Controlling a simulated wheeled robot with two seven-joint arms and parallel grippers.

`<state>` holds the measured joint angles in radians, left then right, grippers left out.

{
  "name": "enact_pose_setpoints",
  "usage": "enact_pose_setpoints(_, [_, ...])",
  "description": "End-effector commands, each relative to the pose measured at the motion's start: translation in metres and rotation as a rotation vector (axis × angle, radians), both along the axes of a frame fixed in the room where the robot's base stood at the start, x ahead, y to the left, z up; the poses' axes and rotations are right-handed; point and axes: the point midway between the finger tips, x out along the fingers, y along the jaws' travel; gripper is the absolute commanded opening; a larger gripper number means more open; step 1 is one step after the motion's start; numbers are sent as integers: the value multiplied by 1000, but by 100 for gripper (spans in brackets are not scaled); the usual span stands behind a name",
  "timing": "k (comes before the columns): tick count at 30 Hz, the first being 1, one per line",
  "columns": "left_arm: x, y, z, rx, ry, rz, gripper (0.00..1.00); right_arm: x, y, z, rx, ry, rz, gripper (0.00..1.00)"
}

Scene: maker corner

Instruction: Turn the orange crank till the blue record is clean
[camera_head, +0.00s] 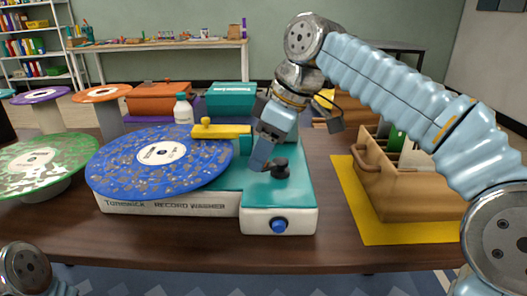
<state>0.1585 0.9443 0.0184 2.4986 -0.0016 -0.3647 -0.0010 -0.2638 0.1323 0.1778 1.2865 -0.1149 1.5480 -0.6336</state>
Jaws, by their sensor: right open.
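The blue record (190,168) lies flat on the record washer (178,207), left of its middle. Grey-brown blotches cover much of its blue surface around a white label. A yellow arm (222,131) with a knob reaches over its back right edge. I see no orange crank; a black crank-like knob (281,168) stands on the washer's teal right end. My right gripper (262,160) is open and points down just left of the black knob, partly hiding the teal top. Whether it touches the knob I cannot tell. My left gripper is out of view; part of my left arm shows at lower left.
A blue knob (279,225) sits on the washer's front. A spotted green record (42,165) stands at left. A wooden crate (410,190) on a yellow mat (366,228) is at right. A white bottle (183,110), an orange box (158,98) and a teal box (232,95) stand behind.

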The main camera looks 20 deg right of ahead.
Motion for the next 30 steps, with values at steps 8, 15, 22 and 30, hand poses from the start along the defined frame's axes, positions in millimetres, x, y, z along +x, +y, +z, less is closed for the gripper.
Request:
enact_pose_setpoints(8, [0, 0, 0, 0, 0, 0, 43, 0, 0, 0, 0, 0, 0, 20])
enact_pose_setpoints(15, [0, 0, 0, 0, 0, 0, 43, 0, 0, 0, 0, 0, 0, 0])
enact_pose_setpoints(22, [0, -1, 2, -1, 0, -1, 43, 1, 0, 1, -1, -1, -26, 0])
enact_pose_setpoints(30, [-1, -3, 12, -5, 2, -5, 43, 6, 1, 3, -1, 0, -167, 0])
